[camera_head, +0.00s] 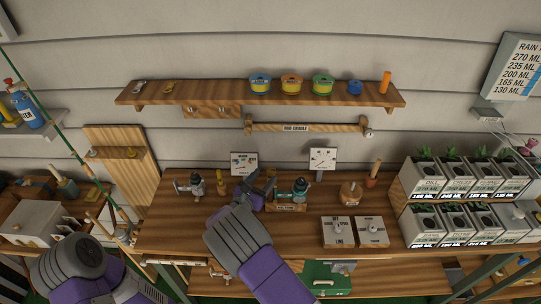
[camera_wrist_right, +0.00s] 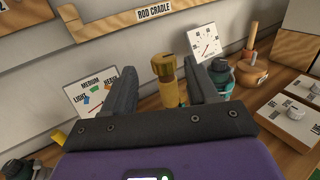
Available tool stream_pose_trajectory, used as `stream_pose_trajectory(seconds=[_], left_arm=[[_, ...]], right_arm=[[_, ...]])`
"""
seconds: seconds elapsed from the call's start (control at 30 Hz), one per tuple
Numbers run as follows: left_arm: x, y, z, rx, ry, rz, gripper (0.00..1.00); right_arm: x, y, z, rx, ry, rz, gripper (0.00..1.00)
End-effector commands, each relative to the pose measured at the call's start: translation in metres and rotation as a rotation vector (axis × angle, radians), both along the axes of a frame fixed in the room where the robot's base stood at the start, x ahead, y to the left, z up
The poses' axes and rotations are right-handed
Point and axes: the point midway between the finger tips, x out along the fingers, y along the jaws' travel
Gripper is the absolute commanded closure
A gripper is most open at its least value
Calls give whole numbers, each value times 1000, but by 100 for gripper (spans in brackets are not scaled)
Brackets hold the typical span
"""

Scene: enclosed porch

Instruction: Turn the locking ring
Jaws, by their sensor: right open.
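A gold upright cylinder (camera_wrist_right: 166,82) with a slotted top stands between the fingers of my right gripper in the right wrist view. I cannot tell which part is the locking ring. A teal reel (camera_wrist_right: 220,76) is just right of the right finger; it also shows in the head view (camera_head: 300,186), on a wooden block. My right gripper (camera_wrist_right: 162,68) is open around the cylinder; I cannot see whether either finger touches it. In the head view the right gripper (camera_head: 262,182) hides the cylinder. My left arm is at lower left, its fingers not visible.
A card with coloured marks (camera_head: 244,163) and a dial card (camera_head: 323,158) stand behind. A grey reel (camera_head: 196,184) is to the left. Two labelled boxes (camera_head: 336,232) and planters are to the right. The front bench top is partly clear.

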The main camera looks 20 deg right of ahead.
Motion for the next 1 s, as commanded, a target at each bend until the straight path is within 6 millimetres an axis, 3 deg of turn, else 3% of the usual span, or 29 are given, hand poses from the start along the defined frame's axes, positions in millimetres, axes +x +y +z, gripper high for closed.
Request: stream_pose_trajectory(seconds=[0.43,0.83,1.0], left_arm=[[0,0,10,0,1,0,57],[0,0,10,0,0,0,57],[0,0,10,0,0,0,57]], right_arm=[[44,-45,0,-1,-1,-3,42],[52,-52,0,-1,0,-1,42],[51,-52,0,-1,0,-1,66]])
